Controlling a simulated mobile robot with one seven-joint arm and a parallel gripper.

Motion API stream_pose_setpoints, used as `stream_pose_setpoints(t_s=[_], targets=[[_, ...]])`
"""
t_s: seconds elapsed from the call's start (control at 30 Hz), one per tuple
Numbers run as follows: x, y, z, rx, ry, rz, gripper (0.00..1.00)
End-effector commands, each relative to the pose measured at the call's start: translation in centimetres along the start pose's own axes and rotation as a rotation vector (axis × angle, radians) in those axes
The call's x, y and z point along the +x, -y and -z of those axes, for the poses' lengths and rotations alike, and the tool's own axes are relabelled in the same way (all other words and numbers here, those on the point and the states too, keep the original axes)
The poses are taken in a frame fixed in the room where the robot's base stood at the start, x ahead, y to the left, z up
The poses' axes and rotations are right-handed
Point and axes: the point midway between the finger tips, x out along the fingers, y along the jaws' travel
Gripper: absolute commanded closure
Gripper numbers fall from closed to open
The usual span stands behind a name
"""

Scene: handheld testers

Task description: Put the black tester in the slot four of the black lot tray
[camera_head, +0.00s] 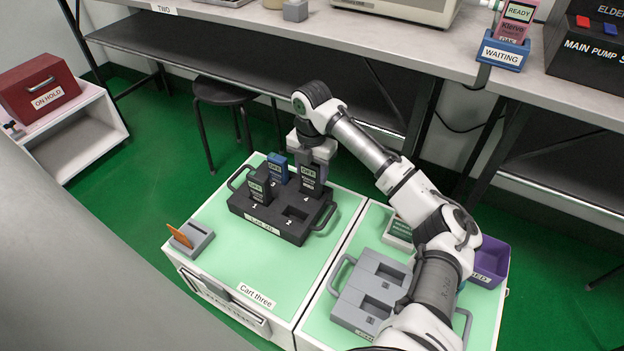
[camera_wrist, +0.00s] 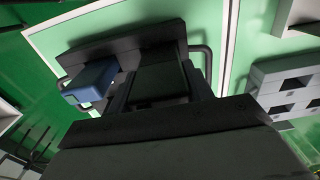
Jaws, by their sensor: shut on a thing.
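The black lot tray (camera_head: 262,212) sits on the left cart's green top, and its dark edge shows in the wrist view (camera_wrist: 95,48). My gripper (camera_head: 314,157) is above the tray's back right corner, shut on a black tester (camera_head: 309,181). That tester stands upright at slot four, just behind the "4" label; I cannot tell how deep its foot sits. It also shows between my fingers in the wrist view (camera_wrist: 160,78). Another dark tester (camera_head: 259,190) stands in slot one. A blue tester (camera_head: 277,170) stands in slot three, close beside the held one. Slot two (camera_head: 297,213) is empty.
A grey tray (camera_head: 366,300) with empty slots lies on the right cart, beneath my arm. A grey holder (camera_head: 192,238) with an orange card is at the left cart's front left. A purple bin (camera_head: 491,262) is at the right. The workbench (camera_head: 400,50) runs behind.

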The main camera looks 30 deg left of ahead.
Motion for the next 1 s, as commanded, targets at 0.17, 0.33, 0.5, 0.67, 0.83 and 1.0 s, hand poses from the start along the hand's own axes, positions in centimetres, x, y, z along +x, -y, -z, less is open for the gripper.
stream_pose_setpoints(t_s=[0.17,0.33,0.5,0.67,0.83,1.0], targets=[[2.6,0.1,0.0,0.001,0.0,0.001,0.75],[2.6,0.0,0.0,0.001,0.0,0.0,0.75],[2.8,0.0,0.0,0.0,-0.001,0.0,0.75],[2.9,0.0,0.0,0.0,0.0,0.0,0.35],[2.9,0.0,0.0,0.0,0.0,0.0,0.28],[2.9,0.0,0.0,0.0,0.0,0.0,0.28]])
